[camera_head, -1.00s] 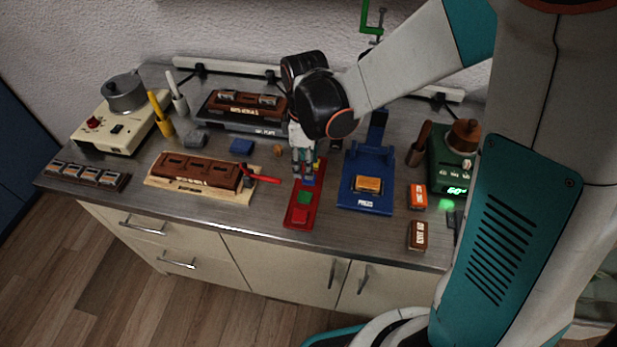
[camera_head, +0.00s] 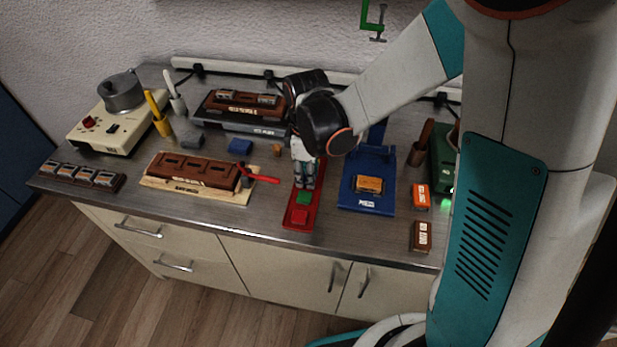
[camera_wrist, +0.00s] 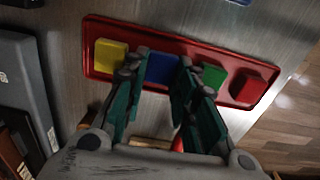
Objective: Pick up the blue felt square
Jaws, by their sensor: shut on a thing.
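The blue felt square (camera_wrist: 161,69) sits in the long red tray (camera_wrist: 262,65), between the yellow square (camera_wrist: 110,52) and the green square (camera_wrist: 212,75) in the wrist view. My gripper (camera_wrist: 160,73) is shut on the blue square, with one finger on each side. I cannot tell whether the square is clear of the tray floor. In the head view my gripper (camera_head: 304,183) points down over the red tray (camera_head: 286,222), behind the green square (camera_head: 303,197), and hides the blue square.
A red square (camera_head: 299,216) lies at the tray's near end. The blue press (camera_head: 367,205) stands close to the right. A wooden block on a pale board (camera_head: 215,195), with a red-handled tool (camera_head: 262,178), is to the left. A separate blue block (camera_head: 240,146) lies farther back.

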